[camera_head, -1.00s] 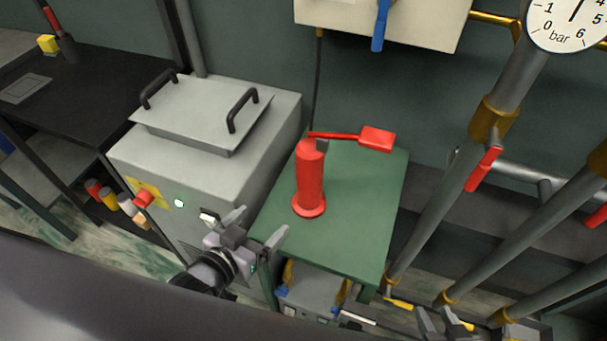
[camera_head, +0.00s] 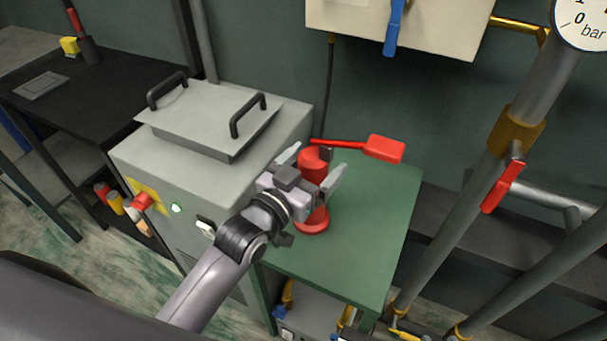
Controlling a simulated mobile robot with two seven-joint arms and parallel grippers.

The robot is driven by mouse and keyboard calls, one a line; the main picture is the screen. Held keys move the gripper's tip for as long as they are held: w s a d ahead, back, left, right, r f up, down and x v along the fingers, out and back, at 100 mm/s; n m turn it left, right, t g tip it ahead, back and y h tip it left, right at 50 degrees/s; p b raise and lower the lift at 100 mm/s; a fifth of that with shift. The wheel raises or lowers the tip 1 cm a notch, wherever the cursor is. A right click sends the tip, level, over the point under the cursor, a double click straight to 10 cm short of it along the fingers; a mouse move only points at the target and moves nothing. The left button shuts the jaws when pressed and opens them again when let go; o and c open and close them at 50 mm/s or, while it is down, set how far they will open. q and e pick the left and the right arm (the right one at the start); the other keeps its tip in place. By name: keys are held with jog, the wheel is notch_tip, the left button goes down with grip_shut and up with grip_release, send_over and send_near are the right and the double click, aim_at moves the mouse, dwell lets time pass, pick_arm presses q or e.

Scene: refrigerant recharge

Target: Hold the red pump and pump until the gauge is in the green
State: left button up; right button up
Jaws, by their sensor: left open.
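The red pump (camera_head: 312,222) stands upright on a green table (camera_head: 373,220). Its red lever ends in a flat red handle (camera_head: 384,148) that reaches out to the right. My left gripper (camera_head: 314,166) is open in front of the pump body, its two fingers spread to either side of it in the picture. The gripper hides the pump's middle, and I cannot tell whether the fingers touch it. Part of a round white gauge (camera_head: 583,24) shows at the upper right corner; its needle and any green zone are out of view. My right gripper is not in view.
A grey cabinet (camera_head: 168,170) with a handled lid stands left of the table. A cream box (camera_head: 445,28) with a blue lever (camera_head: 393,28) hangs above. Pipes with a red valve handle (camera_head: 503,187) rise at the right. The green table's right side is clear.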

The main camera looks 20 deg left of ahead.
pick_arm(q)
jog(key=shift+w+d, duration=0.25)
jog(key=shift+w, duration=0.4)
grip_shut()
dwell(0.5)
